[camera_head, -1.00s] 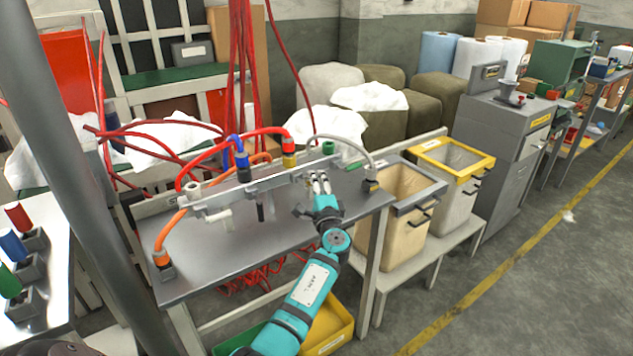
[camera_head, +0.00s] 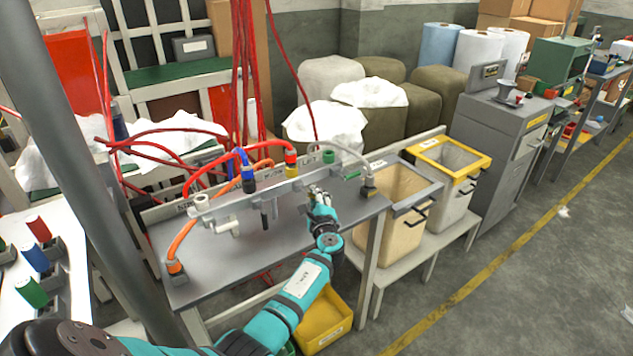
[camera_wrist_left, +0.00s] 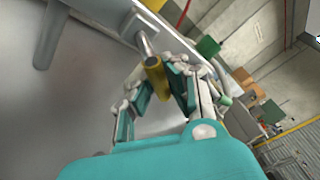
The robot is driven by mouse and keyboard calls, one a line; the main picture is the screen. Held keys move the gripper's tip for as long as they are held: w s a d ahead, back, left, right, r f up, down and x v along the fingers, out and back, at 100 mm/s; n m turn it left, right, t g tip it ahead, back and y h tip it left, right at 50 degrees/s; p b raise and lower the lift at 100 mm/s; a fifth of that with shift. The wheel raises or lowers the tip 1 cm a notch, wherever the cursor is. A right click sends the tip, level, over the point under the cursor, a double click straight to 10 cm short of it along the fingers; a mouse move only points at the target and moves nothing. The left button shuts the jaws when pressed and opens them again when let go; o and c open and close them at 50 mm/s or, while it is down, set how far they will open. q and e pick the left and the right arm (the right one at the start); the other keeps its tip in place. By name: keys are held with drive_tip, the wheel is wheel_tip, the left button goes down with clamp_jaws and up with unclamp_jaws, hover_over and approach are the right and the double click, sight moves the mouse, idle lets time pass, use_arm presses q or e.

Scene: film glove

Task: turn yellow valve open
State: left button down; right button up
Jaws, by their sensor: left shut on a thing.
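The yellow valve (camera_wrist_left: 157,77) shows in the left wrist view as a yellow cylindrical handle on a metal stem, coming out from the rail. My left gripper (camera_wrist_left: 160,88) has its fingers closed on both sides of this handle. In the head view my left gripper (camera_head: 319,193) is at the front side of the grey rail (camera_head: 270,190), above the metal bench, and its fingers hide the valve. How far the valve is turned cannot be told. My right gripper is not in view.
The rail carries blue, yellow and green connectors (camera_head: 328,156) with red, orange and grey hoses. A white handle (camera_head: 228,228) sticks out left of my gripper. Bins (camera_head: 452,160) stand right of the bench. A grey post (camera_head: 95,170) rises at the left.

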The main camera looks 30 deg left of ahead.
use_arm(q)
drive_tip(key=m+g+p, duration=0.1)
drive_tip(key=m+p, duration=0.1)
drive_tip(key=p, duration=0.1)
drive_tip(key=s+m+g+p, duration=0.1)
drive_tip(key=p, duration=0.2)
drive_tip(key=m+h+p, duration=0.1)
drive_tip(key=m+p, duration=0.1)
drive_tip(key=p, duration=0.1)
drive_tip(key=shift+s+a+f+m+g, duration=0.15)
drive_tip(key=shift+a+f+m+g, duration=0.15)
drive_tip(key=shift+g, duration=0.1)
drive_tip(key=m+p, duration=0.1)
drive_tip(key=m+g, duration=0.1)
drive_tip(key=s+g+p, duration=0.1)
drive_tip(key=shift+a+f+m+p, duration=0.2)
drive_tip(key=shift+f+m+p, duration=0.05)
drive_tip(key=shift+m+p, duration=0.15)
drive_tip(key=shift+s+f, duration=0.1)
drive_tip(key=shift+f+m+g, duration=0.1)
drive_tip(key=shift+m+g, duration=0.2)
drive_tip(key=shift+g, duration=0.1)
drive_tip(key=c, duration=1.3)
unclamp_jaws()
drive_tip(key=shift+s, duration=0.1)
drive_tip(key=v, duration=1.2)
drive_tip(key=shift+s+f, duration=0.1)
drive_tip(key=shift+f, duration=0.05)
